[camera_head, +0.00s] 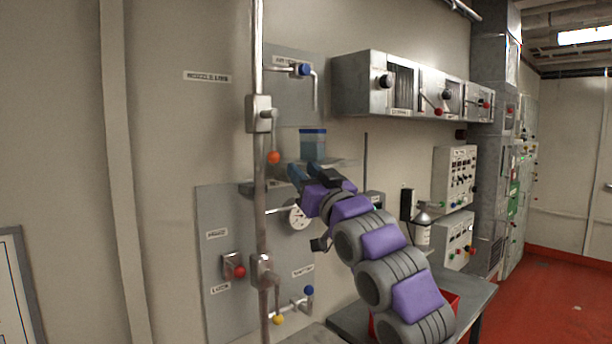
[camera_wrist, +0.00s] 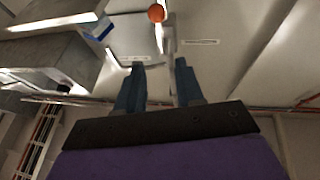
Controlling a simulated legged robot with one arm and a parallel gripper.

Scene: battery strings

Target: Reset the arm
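My arm, in purple and grey segments, reaches up from the lower right in the head view. My gripper (camera_head: 305,172) is in front of the wall panels, just below a blue-topped container (camera_head: 313,143) on a small shelf. In the wrist view my gripper (camera_wrist: 159,85) shows two blue-grey fingers with a clear gap between them, so it is open. Nothing is between the fingers. An orange knob (camera_wrist: 156,13) lies beyond the fingertips in the wrist view. The same orange knob (camera_head: 273,157) hangs by the vertical pipe in the head view, left of my gripper.
A vertical pipe (camera_head: 258,200) with valves stands left of my gripper. A round gauge (camera_head: 298,217) is behind my arm. A grey cabinet row (camera_head: 350,85) juts from the wall above right. A table (camera_head: 478,292) with a red bin (camera_head: 450,302) is at right. Red floor (camera_head: 560,300) is open at far right.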

